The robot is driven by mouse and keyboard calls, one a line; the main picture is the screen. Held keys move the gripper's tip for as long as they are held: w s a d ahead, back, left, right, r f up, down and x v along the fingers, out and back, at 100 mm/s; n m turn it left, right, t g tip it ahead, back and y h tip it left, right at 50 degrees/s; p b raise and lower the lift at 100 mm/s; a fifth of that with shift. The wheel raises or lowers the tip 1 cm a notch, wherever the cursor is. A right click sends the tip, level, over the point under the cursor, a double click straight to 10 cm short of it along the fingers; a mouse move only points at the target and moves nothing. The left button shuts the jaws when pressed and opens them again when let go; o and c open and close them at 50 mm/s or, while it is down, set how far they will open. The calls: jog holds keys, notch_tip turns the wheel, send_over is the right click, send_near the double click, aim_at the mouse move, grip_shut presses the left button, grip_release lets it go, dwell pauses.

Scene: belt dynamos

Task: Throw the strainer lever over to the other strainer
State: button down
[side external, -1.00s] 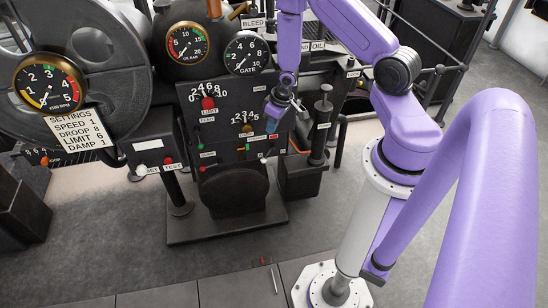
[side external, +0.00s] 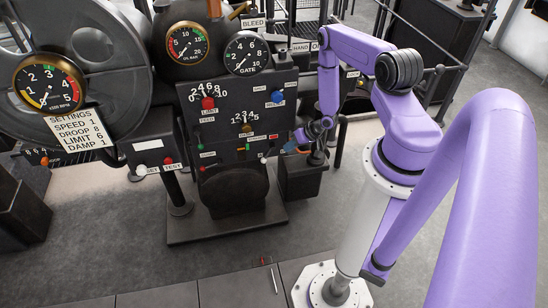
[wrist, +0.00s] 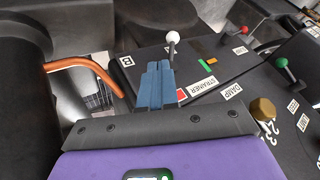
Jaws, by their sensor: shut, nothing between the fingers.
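The strainer lever (wrist: 171,50), a thin stem with a white ball knob, stands up from the dark panel in the wrist view. The STRAINER label (wrist: 203,87) is on the panel to its right. My gripper (wrist: 158,66) is shut and empty, its blue fingers just in front of the lever's stem; I cannot tell whether they touch it. In the side external view my gripper (side external: 288,147) is low at the panel's right edge, pointing left.
A letter plate (wrist: 125,61) lies left of the lever. A green and orange marker (wrist: 207,64), red knob (wrist: 244,29), green knob (wrist: 279,62) and brass knob (wrist: 263,108) are to the right. A curved copper bar (wrist: 88,68) is at left.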

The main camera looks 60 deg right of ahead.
jog(key=shift+f, duration=0.15)
dwell(0.3)
jog(key=shift+x, duration=4.95)
